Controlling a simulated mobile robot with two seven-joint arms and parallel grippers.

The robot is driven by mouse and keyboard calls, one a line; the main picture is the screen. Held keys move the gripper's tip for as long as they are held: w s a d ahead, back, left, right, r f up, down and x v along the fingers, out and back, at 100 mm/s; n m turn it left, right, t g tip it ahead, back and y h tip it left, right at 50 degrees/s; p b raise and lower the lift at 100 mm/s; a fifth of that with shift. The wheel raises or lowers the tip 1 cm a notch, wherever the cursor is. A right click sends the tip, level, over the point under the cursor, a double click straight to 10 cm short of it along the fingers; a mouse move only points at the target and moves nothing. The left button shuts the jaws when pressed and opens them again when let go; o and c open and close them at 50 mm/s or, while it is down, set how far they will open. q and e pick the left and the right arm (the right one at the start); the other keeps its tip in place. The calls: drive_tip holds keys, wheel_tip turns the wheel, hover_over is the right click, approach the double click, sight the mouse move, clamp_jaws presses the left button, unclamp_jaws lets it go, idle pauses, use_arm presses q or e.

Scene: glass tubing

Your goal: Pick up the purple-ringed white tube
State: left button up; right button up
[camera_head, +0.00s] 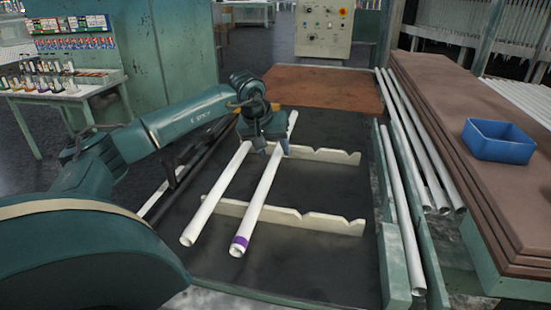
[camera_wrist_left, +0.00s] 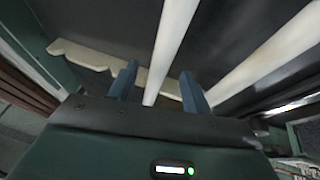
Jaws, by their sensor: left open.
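The purple-ringed white tube (camera_head: 262,195) lies slanted across two notched white supports, with its purple ring (camera_head: 239,241) near the close end. My left gripper (camera_head: 273,150) is open over the far part of this tube, with a finger on either side of it. In the left wrist view, a white tube (camera_wrist_left: 170,45) runs between the two open fingers (camera_wrist_left: 158,88) of the gripper; no ring shows there. I cannot tell whether the fingers touch it. A plain white tube (camera_head: 215,195) lies parallel on the left, also in the wrist view (camera_wrist_left: 268,63). My right gripper is out of view.
The near notched support (camera_head: 315,222) and the far one (camera_head: 325,155) have bare notches to the right. Several pale tubes (camera_head: 420,150) lie along the right side. A blue bin (camera_head: 497,141) sits on brown boards (camera_head: 480,165). The dark bed is clear at front right.

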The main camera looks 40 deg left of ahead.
use_arm(q)
drive_tip(key=shift+x, duration=0.95)
drive_tip(key=shift+c, duration=0.2)
clamp_jaws()
